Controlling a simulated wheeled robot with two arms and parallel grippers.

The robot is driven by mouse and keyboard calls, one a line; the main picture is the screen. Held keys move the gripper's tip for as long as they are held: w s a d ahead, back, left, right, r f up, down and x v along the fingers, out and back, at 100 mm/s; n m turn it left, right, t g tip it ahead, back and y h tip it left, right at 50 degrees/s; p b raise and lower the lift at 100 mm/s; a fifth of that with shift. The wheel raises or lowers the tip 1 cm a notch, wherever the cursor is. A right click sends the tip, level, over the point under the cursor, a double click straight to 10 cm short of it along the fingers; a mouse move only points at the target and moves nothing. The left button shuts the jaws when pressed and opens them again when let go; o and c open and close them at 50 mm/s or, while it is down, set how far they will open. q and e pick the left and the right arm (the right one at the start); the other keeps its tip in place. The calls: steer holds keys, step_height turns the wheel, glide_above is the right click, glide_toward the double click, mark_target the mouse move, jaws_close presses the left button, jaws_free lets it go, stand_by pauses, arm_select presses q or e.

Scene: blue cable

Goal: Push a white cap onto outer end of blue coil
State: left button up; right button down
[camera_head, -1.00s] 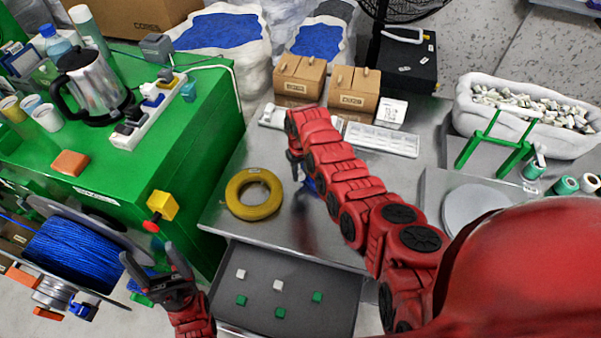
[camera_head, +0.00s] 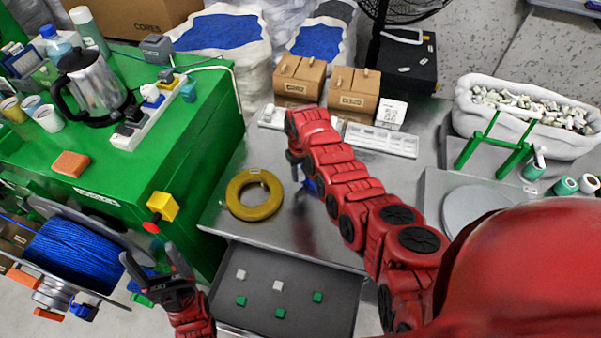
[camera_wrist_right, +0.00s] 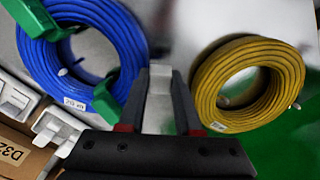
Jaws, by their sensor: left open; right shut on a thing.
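The blue coil (camera_wrist_right: 88,60) lies at the upper left of the right wrist view with green clips (camera_wrist_right: 122,88) over it. A small pale tip (camera_wrist_right: 62,72) shows at its inner side; I cannot tell whether this is a cable end. In the head view my right arm hides most of the coil; a bit of blue (camera_head: 310,186) shows. My right gripper (camera_wrist_right: 160,85) is shut on a pale piece (camera_wrist_right: 158,98), apparently a white cap, between the blue and yellow coils. My left gripper (camera_head: 152,262) is open and empty, left of the drawer.
A yellow coil (camera_head: 236,206) lies on the metal table's left side. The open drawer (camera_head: 300,265) holds white cubes (camera_head: 278,286) and green cubes (camera_head: 280,313). A blue cable spool (camera_head: 72,250) stands at left, below the green bench (camera_head: 195,130). Boxes (camera_head: 353,92) stand at the table's back.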

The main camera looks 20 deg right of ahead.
steer(key=shift+f+b, duration=0.45)
steer(key=shift+f, duration=0.05)
stand_by(0.7)
steer(key=shift+r, duration=0.2)
steer(key=shift+r+p, duration=0.45)
steer(key=shift+p, duration=0.05)
steer(key=shift+f+b, duration=0.6)
steer(key=shift+b, duration=0.05)
stand_by(3.1)
steer(key=shift+s+f, duration=0.15)
steer(key=shift+f, duration=0.05)
stand_by(1.3)
steer(key=c, duration=0.9)
jaws_free()
steer(key=shift+o, duration=0.3)
steer(key=o, duration=0.4)
steer(key=shift+s, duration=0.1)
steer(key=shift+d, duration=0.1)
